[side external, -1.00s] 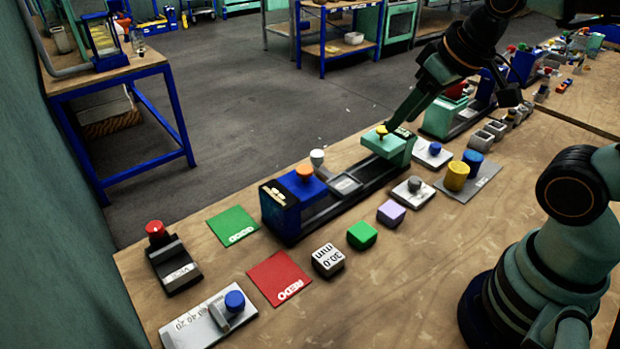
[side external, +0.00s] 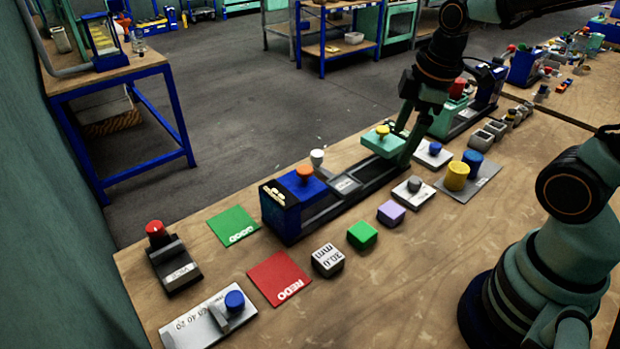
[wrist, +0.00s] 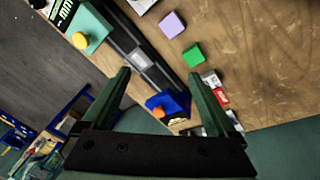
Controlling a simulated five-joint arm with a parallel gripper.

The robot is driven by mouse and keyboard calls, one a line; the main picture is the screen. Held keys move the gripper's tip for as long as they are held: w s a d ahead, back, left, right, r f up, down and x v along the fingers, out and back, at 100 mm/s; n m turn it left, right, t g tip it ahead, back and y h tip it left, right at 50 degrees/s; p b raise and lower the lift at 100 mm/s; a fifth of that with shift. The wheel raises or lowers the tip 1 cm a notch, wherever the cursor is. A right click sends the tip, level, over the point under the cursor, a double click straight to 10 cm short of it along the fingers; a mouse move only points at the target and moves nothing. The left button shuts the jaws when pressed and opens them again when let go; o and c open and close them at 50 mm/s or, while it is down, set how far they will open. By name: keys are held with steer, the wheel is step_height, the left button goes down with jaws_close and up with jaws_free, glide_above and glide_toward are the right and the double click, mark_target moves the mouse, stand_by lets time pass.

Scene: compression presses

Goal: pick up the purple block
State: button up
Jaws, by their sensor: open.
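The purple block (side external: 391,212) sits on the wooden bench, right of the green block (side external: 362,234) and in front of the press rail. In the wrist view the purple block (wrist: 172,25) is near the top, beyond the fingertips. My gripper (side external: 404,142) hangs above the bench by the teal end of the press, behind and above the purple block and apart from it. In the wrist view my gripper (wrist: 160,73) has its two fingers wide apart, with nothing held between them.
The press (side external: 285,212) with its blue body and rail runs along the bench behind the blocks. A white 30.0 mm block (side external: 327,260), a grey-knobbed plate (side external: 413,191) and yellow and blue cylinders (side external: 457,175) stand nearby. Bare bench lies in front of the blocks.

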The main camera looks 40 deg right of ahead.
step_height(320, 180, down, 5)
steer(key=d+n+g, duration=0.2)
steer(key=n, duration=0.7)
glide_above(392, 209)
steer(key=shift+g, duration=0.4)
steer(key=f, duration=0.7)
steer(key=shift+s+d+f, duration=0.2)
steer(key=shift+d+f, duration=0.1)
steer(key=shift+f, duration=0.05)
steer(key=shift+w+a+f, duration=0.1)
steer(key=shift+a+f, duration=0.05)
steer(key=shift+f, duration=0.9)
steer(key=shift+w+a+f, duration=0.1)
steer(key=shift+a+f, duration=0.05)
steer(key=shift+f, duration=1.7)
steer(key=c, duration=1.4)
steer(key=shift+r, duration=0.15)
